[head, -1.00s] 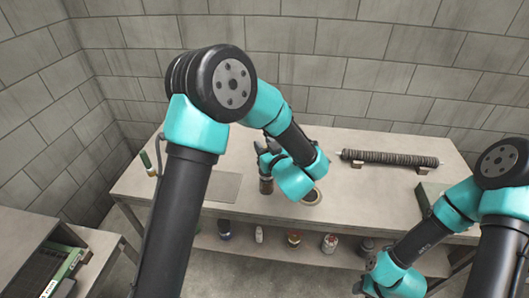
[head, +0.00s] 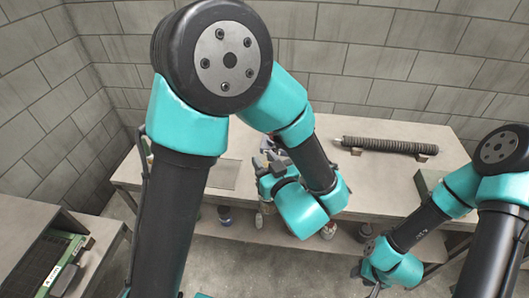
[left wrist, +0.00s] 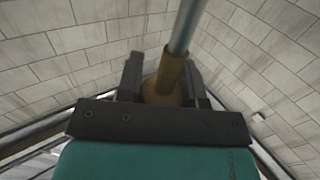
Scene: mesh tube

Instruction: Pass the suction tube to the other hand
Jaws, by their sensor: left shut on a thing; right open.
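The suction tube (left wrist: 165,78) shows in the left wrist view as a brown handle with a thin grey metal tube running up out of the frame. My left gripper (left wrist: 162,85) is shut around the brown part. In the head view my left gripper (head: 268,166) is in front of the bench, and the tube is mostly hidden there. My right gripper (head: 364,280) is open and low at the bottom right, with no thing visible in it. The two grippers are well apart.
A pale bench (head: 388,190) stands against the block wall, with a dark ribbed roller (head: 388,147) on two small supports. Several small bottles are on its lower shelf, including a dark one (head: 225,214).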

